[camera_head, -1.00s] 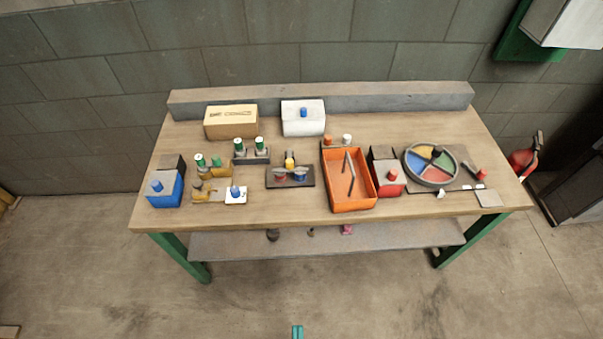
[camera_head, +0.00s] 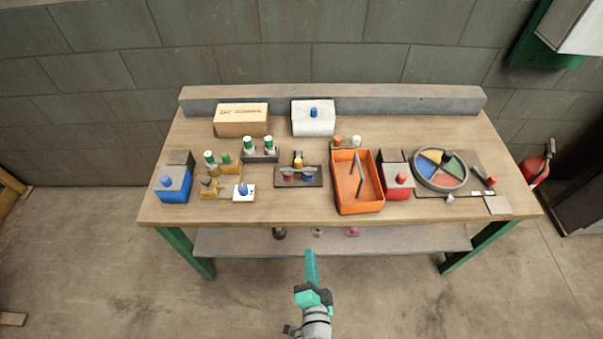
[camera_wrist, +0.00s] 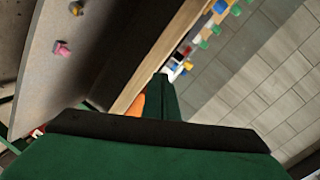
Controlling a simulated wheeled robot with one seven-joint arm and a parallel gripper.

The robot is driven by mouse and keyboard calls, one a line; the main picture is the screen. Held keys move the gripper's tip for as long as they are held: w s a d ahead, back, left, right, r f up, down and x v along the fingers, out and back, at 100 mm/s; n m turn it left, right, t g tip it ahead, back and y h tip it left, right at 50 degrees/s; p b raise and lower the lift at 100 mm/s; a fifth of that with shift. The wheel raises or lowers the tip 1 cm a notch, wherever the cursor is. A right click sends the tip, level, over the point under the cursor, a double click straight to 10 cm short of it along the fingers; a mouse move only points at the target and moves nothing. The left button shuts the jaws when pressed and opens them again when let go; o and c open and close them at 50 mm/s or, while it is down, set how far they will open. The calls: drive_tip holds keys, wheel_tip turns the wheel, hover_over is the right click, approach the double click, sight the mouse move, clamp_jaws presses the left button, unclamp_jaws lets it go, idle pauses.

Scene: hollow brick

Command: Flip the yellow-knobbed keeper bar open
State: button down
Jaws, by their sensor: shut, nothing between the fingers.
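The keeper bar's yellow knob (camera_head: 298,162) stands up at the back of a small dark base (camera_head: 313,182) near the middle of the bench. A grey bar (camera_head: 299,171) lies across the base, with red and blue round parts under it. My gripper (camera_head: 311,258) is in front of the bench, below its front edge, well apart from the base. Its green fingers are together and hold nothing. In the wrist view, the fingers (camera_wrist: 168,97) point toward the bench edge; small coloured items beyond are too small to tell apart.
An orange tray (camera_head: 341,206) with dark rods stands right of the base. A white block with a blue knob (camera_head: 244,192) and green-capped posts (camera_head: 258,144) stand to its left.

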sight(299, 165)
drive_tip(key=w+r+m+t+y, duration=0.2)
drive_tip(key=w+r, duration=0.4)
drive_tip(key=w, duration=0.6)
drive_tip(key=shift+w+d+m+y, duration=0.3)
drive_tip(key=shift+m+y, duration=0.1)
drive_tip(key=shift+m, duration=0.5)
drive_tip(key=w+a, duration=0.1)
drive_tip(key=w, duration=0.3)
drive_tip(key=w+a, duration=0.1)
drive_tip(key=w, duration=0.8)
drive_tip(key=shift+w+a, duration=0.35)
drive_tip(key=shift+a, duration=0.05)
